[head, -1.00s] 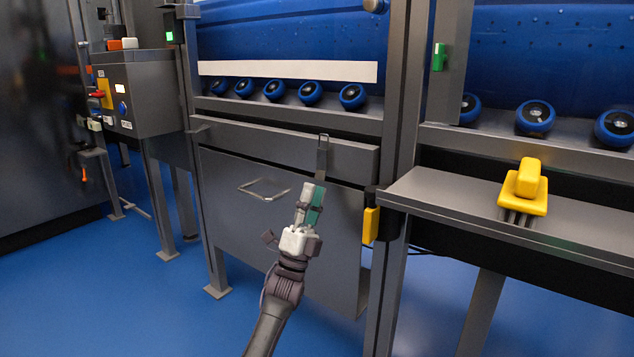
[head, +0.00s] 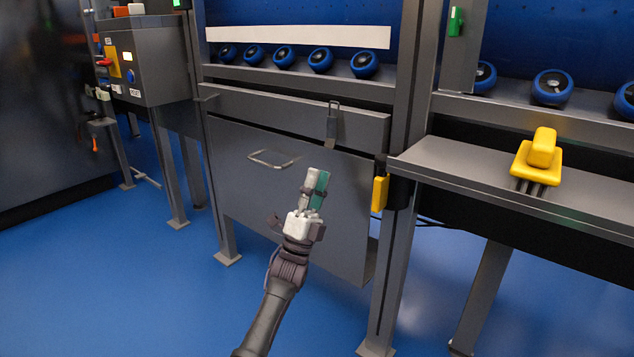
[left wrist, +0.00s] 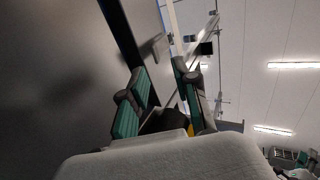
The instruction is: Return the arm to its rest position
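My left gripper (head: 316,182) is raised in front of the grey panel below the wheeled shelf. Its arm comes up from the bottom of the head view. In the left wrist view its two green-padded fingers (left wrist: 163,92) stand apart, with nothing seen between them. The gripper shows apart from the hanging latch (head: 332,128) above it and from the wire handle (head: 273,160) to its left. My right arm and gripper are not in view.
A yellow block-shaped thing (head: 541,155) sits on the grey ledge (head: 455,162) at right. A control box (head: 147,62) stands at left. Several blue wheels line the shelf above. A yellow piece (head: 380,193) is on the post. Blue floor (head: 110,290) is open at left.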

